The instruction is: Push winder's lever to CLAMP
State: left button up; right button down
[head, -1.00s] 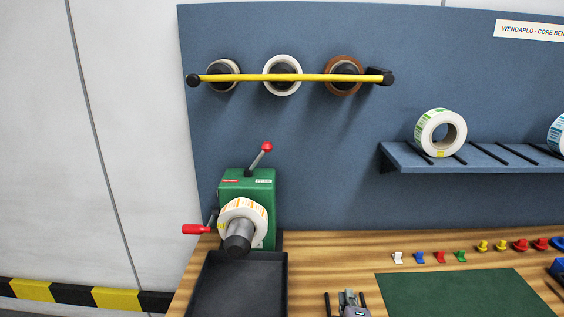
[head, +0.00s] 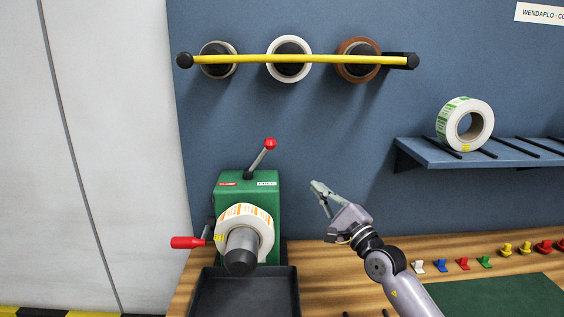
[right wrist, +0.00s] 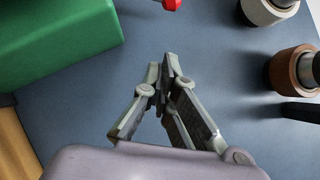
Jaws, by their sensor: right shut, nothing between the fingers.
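The green winder (head: 238,188) stands on the wooden bench at the left, with a roll of orange-printed labels (head: 232,218) on its grey spindle. Its lever (head: 259,158) rises from the top, tilted to the right, and ends in a red knob (head: 270,144). A red plate and a white plate are on the winder's top front; their print is too small to read. My right gripper (head: 317,187) is shut and empty, right of the winder and apart from the lever. In the right wrist view the gripper (right wrist: 161,66) points toward the blue panel, with the red knob (right wrist: 172,4) at the top edge.
A red-handled crank (head: 188,242) sticks out at the winder's left. A black tray (head: 245,293) lies in front. A yellow bar (head: 300,59) crosses several rolls above. A blue shelf (head: 480,153) holds a label roll at the right. Space between lever and gripper is clear.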

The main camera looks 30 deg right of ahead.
aim_at(260, 159)
pick_arm(q)
jog(key=r+p, duration=0.2)
jog(key=p, duration=0.1)
jog(key=r+p, duration=0.1)
jog(key=r, duration=0.1)
jog(key=shift+s+a+r, duration=0.1)
jog(key=shift+s+a, duration=0.1)
jog(key=shift+s, duration=0.05)
pick_arm(e)
jog(key=a+r+x, duration=0.1)
jog(key=a+x, duration=0.1)
jog(key=x, duration=1)
jog(key=shift+a+r, duration=0.3)
jog(key=shift+r, duration=0.05)
jog(key=shift+w, duration=0.15)
